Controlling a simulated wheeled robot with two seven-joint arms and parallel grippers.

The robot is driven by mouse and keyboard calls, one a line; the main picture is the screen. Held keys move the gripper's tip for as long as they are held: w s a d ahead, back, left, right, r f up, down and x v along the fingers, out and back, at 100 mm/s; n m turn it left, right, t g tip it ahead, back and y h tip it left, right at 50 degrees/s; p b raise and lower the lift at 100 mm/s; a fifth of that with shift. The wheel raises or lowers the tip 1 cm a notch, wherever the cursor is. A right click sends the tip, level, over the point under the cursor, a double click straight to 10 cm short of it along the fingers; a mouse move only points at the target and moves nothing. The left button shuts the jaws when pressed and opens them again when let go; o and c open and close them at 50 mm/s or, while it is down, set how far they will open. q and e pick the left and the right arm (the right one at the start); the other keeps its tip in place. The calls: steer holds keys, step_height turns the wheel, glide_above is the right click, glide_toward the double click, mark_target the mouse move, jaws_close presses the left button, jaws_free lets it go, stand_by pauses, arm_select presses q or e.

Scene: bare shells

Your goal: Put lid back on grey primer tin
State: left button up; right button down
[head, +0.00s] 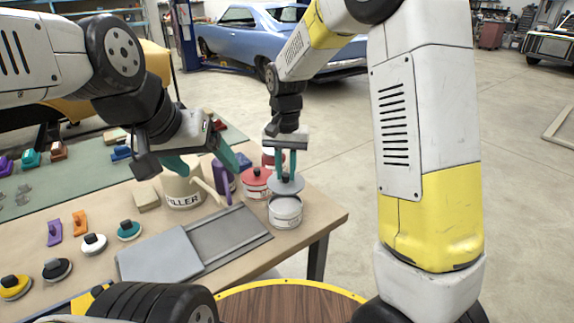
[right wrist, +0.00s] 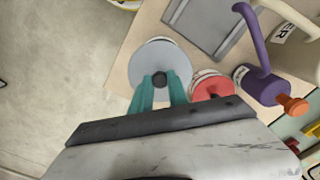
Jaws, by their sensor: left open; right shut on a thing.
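The grey primer tin (head: 285,214) stands at the right front of the table in the head view, with a pale top. My right gripper (head: 286,172) is shut on the dark knob of the grey lid (head: 285,186). The lid hangs roughly level above the tin, with a small gap, and looks slightly toward its back. My left gripper (head: 203,162) is open and empty above the filler tub.
The cream filler tub (head: 180,192), a purple object (head: 221,180) and a red-lidded tin (head: 256,180) stand close left of the primer tin. A grey tray (head: 225,235) lies in front. Sanding pads lie further left. The table's right edge is near the tin.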

mark_target(285, 182)
steer(key=shift+s+a+f, duration=0.1)
steer(key=shift+a+f, duration=0.05)
steer(key=shift+f, duration=3.05)
steer(key=shift+f, duration=0.15)
steer(key=c, duration=0.7)
jaws_free()
steer(key=shift+r, duration=3.55)
